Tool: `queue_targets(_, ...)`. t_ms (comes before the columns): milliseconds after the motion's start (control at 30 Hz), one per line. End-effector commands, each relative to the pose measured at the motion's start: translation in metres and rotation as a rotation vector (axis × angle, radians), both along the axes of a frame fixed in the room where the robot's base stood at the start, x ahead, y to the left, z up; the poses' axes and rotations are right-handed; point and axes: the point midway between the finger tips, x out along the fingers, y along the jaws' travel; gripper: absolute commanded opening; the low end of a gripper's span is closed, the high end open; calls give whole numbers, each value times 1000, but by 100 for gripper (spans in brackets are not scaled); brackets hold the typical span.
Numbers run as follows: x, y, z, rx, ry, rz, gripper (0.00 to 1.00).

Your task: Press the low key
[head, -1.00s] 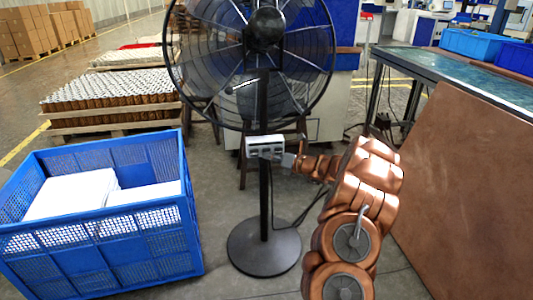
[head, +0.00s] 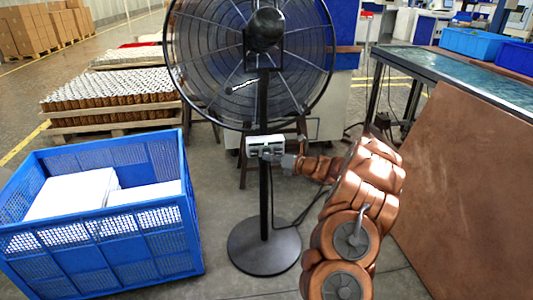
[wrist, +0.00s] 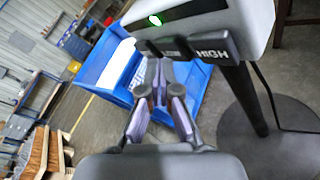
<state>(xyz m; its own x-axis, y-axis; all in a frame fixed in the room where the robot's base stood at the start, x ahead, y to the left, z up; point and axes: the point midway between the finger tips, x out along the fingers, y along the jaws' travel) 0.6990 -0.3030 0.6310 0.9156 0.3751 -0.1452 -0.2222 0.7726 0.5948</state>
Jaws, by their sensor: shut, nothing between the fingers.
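The fan's grey control box (head: 265,144) is mounted on the black pole, below the fan's round cage. In the wrist view, the control box (wrist: 205,22) is close, with a green lit strip on its face and a row of dark keys along its lower edge. The right key (wrist: 213,47) reads HIGH. The keys to its left are partly covered by my fingers and their lettering is hard to read. My gripper (wrist: 160,70) is shut and empty, its tips just below the left keys; contact cannot be told. In the head view, my gripper (head: 284,160) is at the box's lower right.
The black fan (head: 250,60) stands on a round base (head: 264,247). A blue crate (head: 100,245) with white contents is at left. A brown panel (head: 470,180) stands at right. Pallets of cartridges (head: 110,97) are behind. Some floor is bare around the fan base.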

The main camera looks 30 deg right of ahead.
Motion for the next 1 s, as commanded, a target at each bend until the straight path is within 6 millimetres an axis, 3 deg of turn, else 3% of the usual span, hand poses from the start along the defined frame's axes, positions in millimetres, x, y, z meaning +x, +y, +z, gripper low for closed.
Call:
queue_targets(533, -9, 4, 1, -1, -1, 1, 0)
queue_targets(1000, -43, 17, 1, 0, -2, -1, 0)
